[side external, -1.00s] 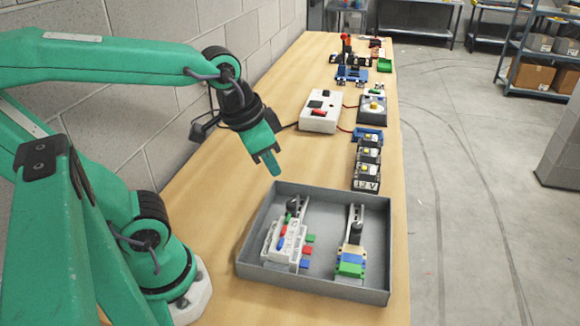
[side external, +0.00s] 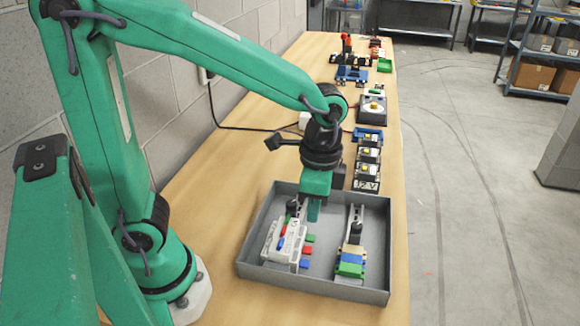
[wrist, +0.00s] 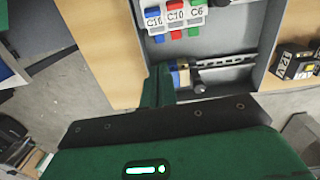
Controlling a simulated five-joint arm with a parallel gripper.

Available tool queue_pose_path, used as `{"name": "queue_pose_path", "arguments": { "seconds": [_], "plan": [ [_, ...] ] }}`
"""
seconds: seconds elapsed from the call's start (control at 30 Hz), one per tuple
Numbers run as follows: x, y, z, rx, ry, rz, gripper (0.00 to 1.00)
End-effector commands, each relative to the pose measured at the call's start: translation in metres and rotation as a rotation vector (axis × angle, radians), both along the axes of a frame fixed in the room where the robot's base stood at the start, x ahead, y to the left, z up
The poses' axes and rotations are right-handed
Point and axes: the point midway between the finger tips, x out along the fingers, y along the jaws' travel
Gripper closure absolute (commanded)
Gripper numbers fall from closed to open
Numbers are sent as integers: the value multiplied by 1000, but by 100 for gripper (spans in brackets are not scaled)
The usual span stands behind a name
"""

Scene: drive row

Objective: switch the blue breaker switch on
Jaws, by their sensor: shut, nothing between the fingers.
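The white breaker block (side external: 284,242) stands in the left part of a grey tray. Its green, red and blue switches show on top. The blue breaker switch (side external: 281,243) is the one nearest the camera; its lever position is too small to tell. Coloured tabs stick out on the block's right side, the blue tab (side external: 304,264) among them. In the wrist view the labelled block (wrist: 176,18) is at the top, partly cut off. My gripper (side external: 313,212) points down, shut and empty, over the tray near the block's far end, apart from the blue switch.
The grey tray (side external: 387,240) has raised walls. A second rail with yellow, blue and green blocks (side external: 350,262) stands in its right part. Black 12 V units (side external: 366,170) sit just behind the tray. The wooden table (side external: 245,170) is clear to the left.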

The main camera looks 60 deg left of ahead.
Motion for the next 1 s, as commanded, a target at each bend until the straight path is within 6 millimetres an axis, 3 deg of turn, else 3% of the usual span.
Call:
{"name": "queue_pose_path", "arguments": {
  "seconds": [0.67,1.0],
  "plan": [
    [1,-6,-8,10,29,-42,100],
    [-1,-5,-34,10,33,-41,100]
  ]
}}
